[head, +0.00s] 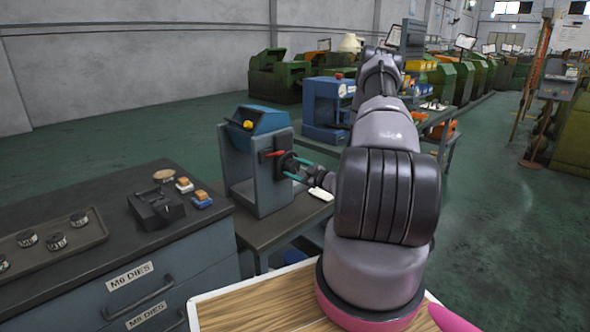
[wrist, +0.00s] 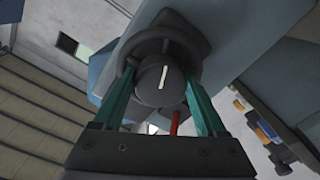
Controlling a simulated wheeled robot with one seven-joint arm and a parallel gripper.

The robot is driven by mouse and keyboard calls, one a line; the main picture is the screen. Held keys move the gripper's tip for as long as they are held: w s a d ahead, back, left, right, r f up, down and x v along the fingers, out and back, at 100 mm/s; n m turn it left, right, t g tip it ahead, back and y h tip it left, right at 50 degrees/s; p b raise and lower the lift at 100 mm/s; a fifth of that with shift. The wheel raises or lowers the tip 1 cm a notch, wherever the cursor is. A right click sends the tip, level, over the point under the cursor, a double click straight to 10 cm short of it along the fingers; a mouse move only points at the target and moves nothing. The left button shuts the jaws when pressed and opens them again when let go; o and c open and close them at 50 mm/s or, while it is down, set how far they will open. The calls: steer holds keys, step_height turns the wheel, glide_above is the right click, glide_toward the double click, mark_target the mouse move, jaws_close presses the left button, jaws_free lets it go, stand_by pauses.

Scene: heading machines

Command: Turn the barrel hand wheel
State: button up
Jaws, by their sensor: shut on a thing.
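The barrel hand wheel (wrist: 165,32) is a dark round wheel on the side of a small blue-and-grey bench machine (head: 243,170). A round dark hub with a white line (wrist: 162,78) fills the middle of the wrist view. It also shows small in the head view (head: 284,163). My gripper (head: 293,170) has teal fingers, one on each side of the hub, and is shut on it. In the wrist view the white line points nearly straight up. My fingers and arm hide parts of the wheel. A red lever (head: 272,153) sits beside the wheel.
The machine stands on a dark bench (head: 262,232). At left, a drawer cabinet (head: 130,275) bears a tray (head: 50,243), a black block (head: 155,208) and small orange-topped parts (head: 201,196). A wooden top (head: 255,305) lies in front. Open green floor lies right.

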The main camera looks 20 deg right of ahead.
steer(key=shift+s+m, duration=0.1)
steer(key=shift+m, duration=2)
steer(key=o, duration=1.3)
steer(key=v, duration=1)
steer(key=shift+s+d, duration=0.15)
steer(key=shift+s, duration=0.25)
